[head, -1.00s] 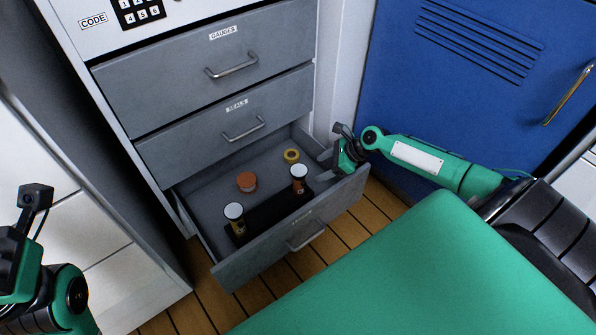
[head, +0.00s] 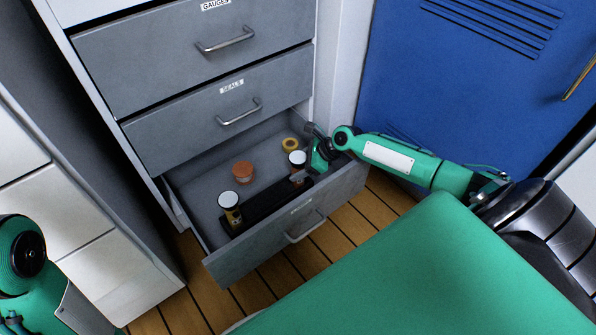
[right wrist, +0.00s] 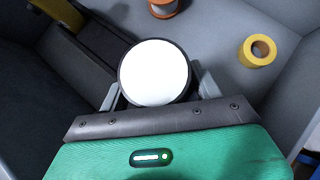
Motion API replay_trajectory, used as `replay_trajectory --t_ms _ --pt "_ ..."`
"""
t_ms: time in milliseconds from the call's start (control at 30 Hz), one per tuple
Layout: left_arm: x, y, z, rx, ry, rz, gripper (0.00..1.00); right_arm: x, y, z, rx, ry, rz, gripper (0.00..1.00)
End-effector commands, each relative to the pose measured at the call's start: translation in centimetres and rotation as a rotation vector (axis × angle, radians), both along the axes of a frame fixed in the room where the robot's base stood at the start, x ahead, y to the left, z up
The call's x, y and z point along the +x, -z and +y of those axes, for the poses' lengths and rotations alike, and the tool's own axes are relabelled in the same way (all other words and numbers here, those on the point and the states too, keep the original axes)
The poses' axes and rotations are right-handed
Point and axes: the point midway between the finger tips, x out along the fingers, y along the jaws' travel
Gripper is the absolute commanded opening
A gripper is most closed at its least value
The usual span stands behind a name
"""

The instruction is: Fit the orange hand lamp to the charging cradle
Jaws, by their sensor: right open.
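The orange hand lamp (head: 297,158), a short upright cylinder with a white top, stands in the open bottom drawer at the right end of a long black holder (head: 262,206), which looks like the charging cradle. My right gripper (head: 302,170) is at this lamp. In the right wrist view the lamp's white round top (right wrist: 153,72) lies between the two open fingers (right wrist: 158,88). The lamp's lower body and its seating are hidden there. A second, yellow-and-black lamp (head: 230,209) stands at the holder's left end. My left arm shows at lower left; its gripper is out of view.
An orange spool (head: 243,172) and a yellow ring (head: 290,144) lie at the back of the drawer (head: 200,195). The drawer's front wall and right wall are close to my right arm. A blue locker (head: 460,90) stands to the right.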

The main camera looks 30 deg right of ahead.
Motion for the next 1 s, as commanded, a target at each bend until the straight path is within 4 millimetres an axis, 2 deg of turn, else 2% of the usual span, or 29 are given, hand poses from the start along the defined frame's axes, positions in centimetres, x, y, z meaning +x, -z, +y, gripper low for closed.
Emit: replay_trajectory --t_ms 333,600,633,1000 --pt "-0.12 -0.15 0.09 -0.005 0.002 -0.005 0.32 0.23 0.33 0.3 0.0 0.001 0.001 0.65" --pt "-0.13 -0.12 0.11 -0.005 0.002 -0.005 0.32 0.21 0.34 0.28 0.0 0.001 0.001 0.12" --pt "-0.13 -0.12 0.11 -0.005 0.002 -0.005 0.32 0.25 0.26 0.28 0.0 0.001 -0.001 0.1" --pt "-0.17 -0.49 0.12 -0.006 0.001 -0.007 0.32 0.25 -0.33 0.27 0.0 0.001 -0.001 0.1"
